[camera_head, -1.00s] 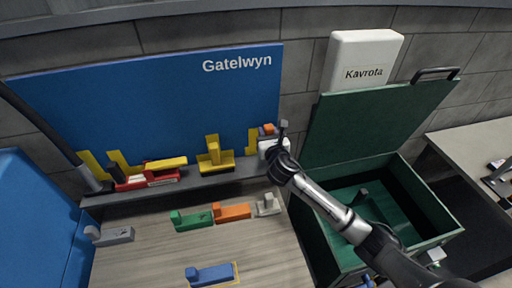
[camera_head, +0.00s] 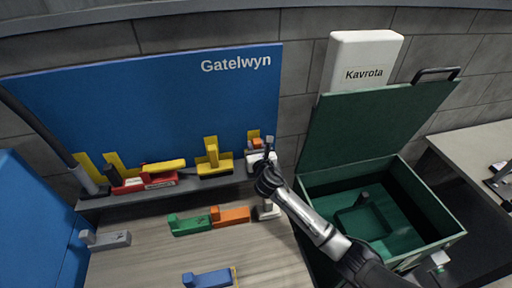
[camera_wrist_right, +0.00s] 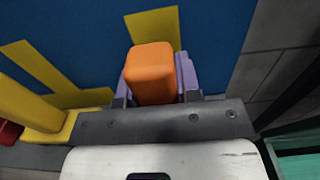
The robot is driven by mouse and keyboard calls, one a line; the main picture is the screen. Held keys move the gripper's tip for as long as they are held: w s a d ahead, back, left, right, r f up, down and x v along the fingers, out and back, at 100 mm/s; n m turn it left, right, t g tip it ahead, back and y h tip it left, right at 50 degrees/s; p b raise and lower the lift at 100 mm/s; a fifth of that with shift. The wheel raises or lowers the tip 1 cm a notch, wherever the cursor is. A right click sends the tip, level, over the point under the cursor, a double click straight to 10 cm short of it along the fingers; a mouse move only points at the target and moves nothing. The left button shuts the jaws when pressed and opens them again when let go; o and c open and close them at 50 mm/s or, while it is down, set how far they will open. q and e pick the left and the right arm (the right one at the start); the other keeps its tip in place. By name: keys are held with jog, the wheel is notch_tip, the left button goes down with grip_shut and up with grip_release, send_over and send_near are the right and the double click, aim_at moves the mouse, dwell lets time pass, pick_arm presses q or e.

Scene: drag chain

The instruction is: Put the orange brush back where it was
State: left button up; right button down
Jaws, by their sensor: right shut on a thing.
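My right gripper (camera_head: 258,151) is at the right end of the shelf, in front of the blue board. It is shut on an orange block-shaped piece, which I take to be the orange brush (camera_head: 257,143). In the right wrist view the orange brush (camera_wrist_right: 152,75) sits upright between the two lilac fingers of the right gripper (camera_wrist_right: 157,85). Yellow marks (camera_wrist_right: 153,25) on the blue board show behind it. The brush's lower part is hidden, and I cannot tell whether it touches the shelf.
The grey shelf (camera_head: 200,188) holds yellow (camera_head: 214,162) and red (camera_head: 150,181) pieces left of my gripper. Green (camera_head: 190,225), orange (camera_head: 231,215) and blue (camera_head: 208,278) pieces lie on the bench. An open green box (camera_head: 440,218) stands at the right.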

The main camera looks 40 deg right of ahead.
jog(key=c, duration=0.8)
grip_release()
jog(key=shift+f, duration=0.1)
